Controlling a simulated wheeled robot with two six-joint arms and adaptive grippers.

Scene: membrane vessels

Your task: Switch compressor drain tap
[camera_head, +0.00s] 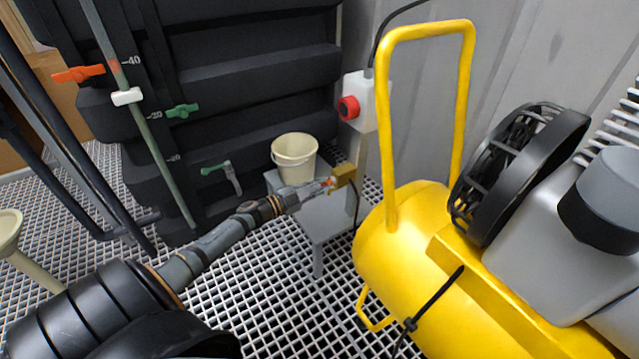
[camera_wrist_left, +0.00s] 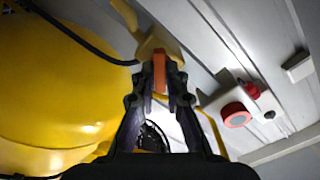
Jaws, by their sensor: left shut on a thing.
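The yellow compressor (camera_head: 405,255) stands at the right of the head view; its tank also fills the left of the left wrist view (camera_wrist_left: 60,90). The brass drain tap (camera_head: 343,175) sits at the tank's left side and shows at the top of the left wrist view (camera_wrist_left: 157,42). Its orange handle (camera_wrist_left: 159,74) lies between the fingertips of my left gripper (camera_head: 322,185). The gripper (camera_wrist_left: 160,90) is shut on this handle. In the head view the handle is mostly hidden by the fingers. My right gripper is not in view.
A cream bucket (camera_head: 294,157) stands on a grey stool (camera_head: 322,222) behind the left gripper. A switch box with a red knob (camera_head: 348,108) is above it. A black tank (camera_head: 230,75) with orange and green valve handles stands at the back left. Grating floor is open below.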

